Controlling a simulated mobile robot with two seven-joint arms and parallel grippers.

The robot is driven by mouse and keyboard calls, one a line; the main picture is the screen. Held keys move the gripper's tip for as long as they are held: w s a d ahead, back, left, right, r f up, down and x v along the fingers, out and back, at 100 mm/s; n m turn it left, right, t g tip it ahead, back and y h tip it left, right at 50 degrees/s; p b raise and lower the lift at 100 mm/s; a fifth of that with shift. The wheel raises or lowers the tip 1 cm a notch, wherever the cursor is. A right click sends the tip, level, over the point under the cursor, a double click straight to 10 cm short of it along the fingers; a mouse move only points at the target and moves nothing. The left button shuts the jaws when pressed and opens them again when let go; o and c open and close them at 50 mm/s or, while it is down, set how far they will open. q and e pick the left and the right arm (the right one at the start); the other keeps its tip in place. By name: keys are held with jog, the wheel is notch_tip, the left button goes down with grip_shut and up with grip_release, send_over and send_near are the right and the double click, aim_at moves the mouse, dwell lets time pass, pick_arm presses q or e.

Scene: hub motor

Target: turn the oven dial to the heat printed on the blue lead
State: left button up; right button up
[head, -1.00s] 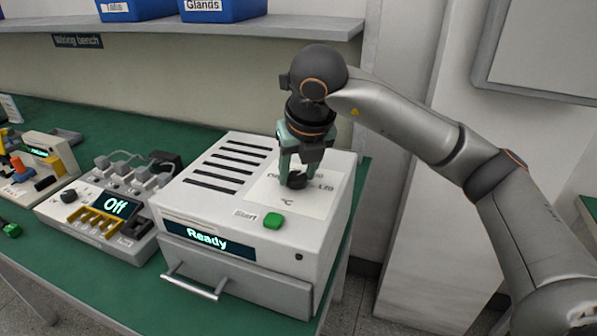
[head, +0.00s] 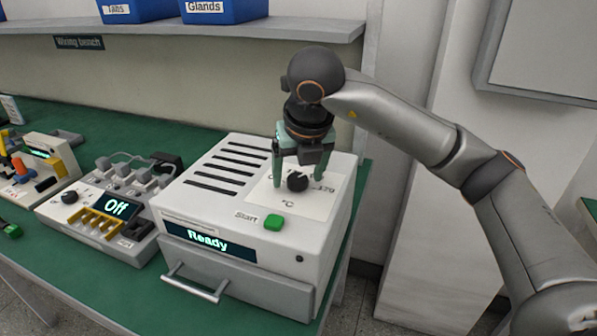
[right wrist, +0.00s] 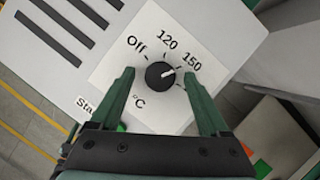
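The oven (head: 250,215) is a white box on the green bench, its front display reading "Ready". Its black dial (right wrist: 158,77) sits on a white panel (right wrist: 112,62) marked Off, 120, 150 and °C. In the right wrist view the dial's white pointer points to the upper right, roughly toward 150. Any further marks are hidden by a finger. The dial also shows in the head view (head: 297,182). My right gripper (head: 299,177) is open, its green fingers apart on either side of the dial, with visible gaps. The blue lead is not seen. My left gripper is out of view.
A green Start button (head: 273,222) is at the oven's front edge, above a drawer handle (head: 196,288). Left of it stands a grey unit (head: 90,230) reading "Off". Blue bins (head: 222,10) sit on the shelf behind.

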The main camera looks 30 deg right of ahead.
pick_arm(q)
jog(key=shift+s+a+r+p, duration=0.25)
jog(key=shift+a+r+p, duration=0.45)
jog(key=shift+p, duration=0.55)
pick_arm(e)
jog(key=v, duration=1.2)
jog(key=shift+s+r, duration=0.2)
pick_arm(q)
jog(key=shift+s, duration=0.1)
pick_arm(e)
jog(key=shift+f, duration=0.1)
